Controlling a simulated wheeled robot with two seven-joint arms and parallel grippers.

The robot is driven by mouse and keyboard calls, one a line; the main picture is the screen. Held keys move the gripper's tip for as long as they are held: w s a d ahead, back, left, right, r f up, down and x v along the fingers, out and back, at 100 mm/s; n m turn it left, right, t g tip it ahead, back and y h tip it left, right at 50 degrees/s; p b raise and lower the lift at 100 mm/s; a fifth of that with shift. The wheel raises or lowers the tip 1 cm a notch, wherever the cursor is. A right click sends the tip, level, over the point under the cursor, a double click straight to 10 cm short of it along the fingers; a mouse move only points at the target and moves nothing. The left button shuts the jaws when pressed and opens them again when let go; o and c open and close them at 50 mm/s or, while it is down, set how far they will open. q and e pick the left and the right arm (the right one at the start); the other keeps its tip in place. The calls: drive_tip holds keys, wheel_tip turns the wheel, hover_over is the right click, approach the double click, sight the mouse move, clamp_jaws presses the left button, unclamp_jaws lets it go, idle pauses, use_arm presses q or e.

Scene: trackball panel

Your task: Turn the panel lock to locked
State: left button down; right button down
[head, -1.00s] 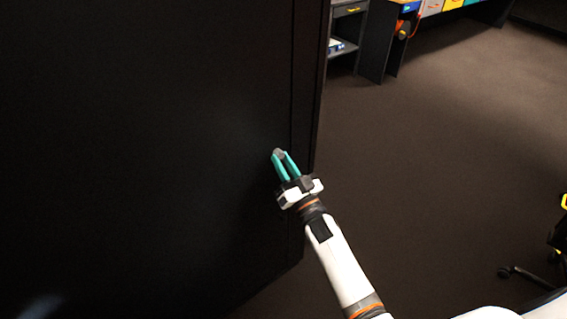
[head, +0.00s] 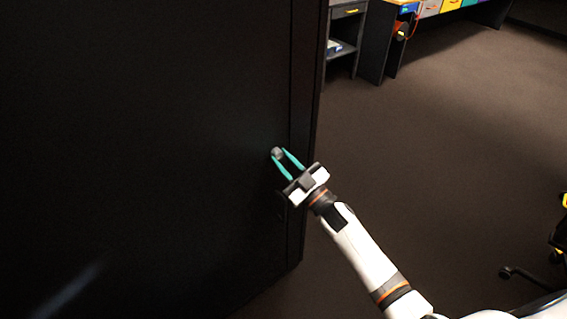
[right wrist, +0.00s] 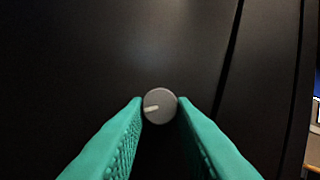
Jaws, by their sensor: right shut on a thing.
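The panel lock is a small round grey knob (head: 277,152) on the dark panel (head: 150,130), near its right edge. In the right wrist view the knob (right wrist: 160,105) shows a pale mark pointing left and slightly down. My right gripper (head: 280,155) has its two teal fingers on either side of the knob, and its fingertips (right wrist: 160,108) are shut on it. No lettering for the lock positions can be made out. My left gripper is not in view.
A vertical seam (right wrist: 229,60) runs down the panel right of the knob. Open brown floor (head: 450,130) lies right of the panel. A dark shelf (head: 345,45) and a bench with coloured drawers (head: 432,6) stand at the back. A dark wheeled base (head: 530,275) is at far right.

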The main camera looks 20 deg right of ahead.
drive_tip(key=n+g, duration=0.1)
drive_tip(key=n, duration=0.1)
drive_tip(key=n+g+y, duration=0.1)
drive_tip(key=n, duration=0.2)
drive_tip(key=n+y, duration=0.1)
drive_tip(key=n, duration=0.1)
drive_tip(key=shift+d+r+n+g, duration=0.25)
drive_tip(key=shift+n+g, duration=0.15)
drive_tip(key=n+g+p, duration=0.1)
drive_tip(key=n, duration=0.2)
drive_tip(key=n+g+p, duration=0.1)
drive_tip(key=n, duration=0.2)
drive_tip(key=shift+w+d+r+g, duration=0.1)
drive_tip(key=shift+d+r+g, duration=0.1)
drive_tip(key=shift+g, duration=0.1)
drive_tip(key=shift+a, duration=0.1)
drive_tip(key=c, duration=1.2)
unclamp_jaws()
